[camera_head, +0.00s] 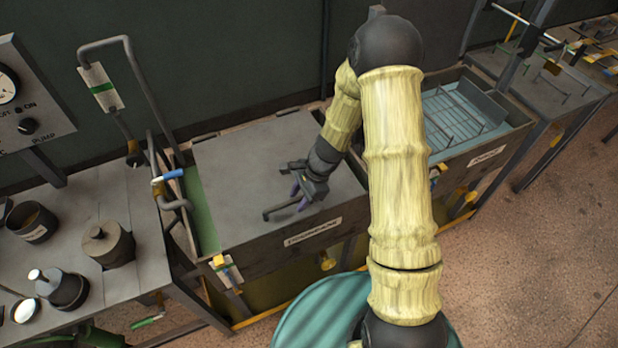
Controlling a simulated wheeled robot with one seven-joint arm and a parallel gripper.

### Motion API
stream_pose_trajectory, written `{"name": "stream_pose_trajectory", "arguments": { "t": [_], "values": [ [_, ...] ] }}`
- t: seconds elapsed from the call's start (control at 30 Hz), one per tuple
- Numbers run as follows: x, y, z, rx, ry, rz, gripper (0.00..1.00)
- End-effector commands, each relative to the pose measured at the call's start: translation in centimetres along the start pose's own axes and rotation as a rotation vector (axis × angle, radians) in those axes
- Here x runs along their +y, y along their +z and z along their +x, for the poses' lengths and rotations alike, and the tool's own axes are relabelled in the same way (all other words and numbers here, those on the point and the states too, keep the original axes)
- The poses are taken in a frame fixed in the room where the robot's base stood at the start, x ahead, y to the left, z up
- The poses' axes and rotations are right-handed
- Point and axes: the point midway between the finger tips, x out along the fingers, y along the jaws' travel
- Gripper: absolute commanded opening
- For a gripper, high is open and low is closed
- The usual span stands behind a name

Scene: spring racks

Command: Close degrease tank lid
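The degrease tank (285,243) stands in the middle, with a label on its front. Its grey lid (245,165) lies over most of the top and looks roughly flat. A green strip (200,210) shows along the left edge beside the lid. A dark bar handle (277,211) sits near the lid's front edge. My gripper (300,196) is low over the lid, at the right part of the handle. Its fingers are small and dark, and I cannot tell whether they are around the handle or just above it.
An open tank with a pale blue interior (448,115) and a wire rack stands to the right. A bench (60,235) with dark pots is at the left. A bent pipe with a blue-handled valve (170,176) rises by the tank's left side. Open floor (530,260) lies at right.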

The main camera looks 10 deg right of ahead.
Motion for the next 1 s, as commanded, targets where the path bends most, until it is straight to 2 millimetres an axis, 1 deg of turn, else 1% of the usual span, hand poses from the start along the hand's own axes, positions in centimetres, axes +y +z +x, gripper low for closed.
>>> {"name": "stream_pose_trajectory", "arguments": {
  "t": [0.17,0.27,0.8,0.9,1.0],
  "values": [
    [-0.1,0.2,-2.2,0.002,-0.002,-0.005,0.36],
    [-0.1,0.2,-3.9,0.002,-0.003,-0.006,0.36],
    [0.0,0.1,-14.2,0.002,-0.001,-0.003,0.36],
    [0.0,0.1,-15.6,0.001,0.000,-0.001,0.36],
    [0.0,0.1,-16.4,0.001,0.003,-0.002,0.36]
  ]
}}
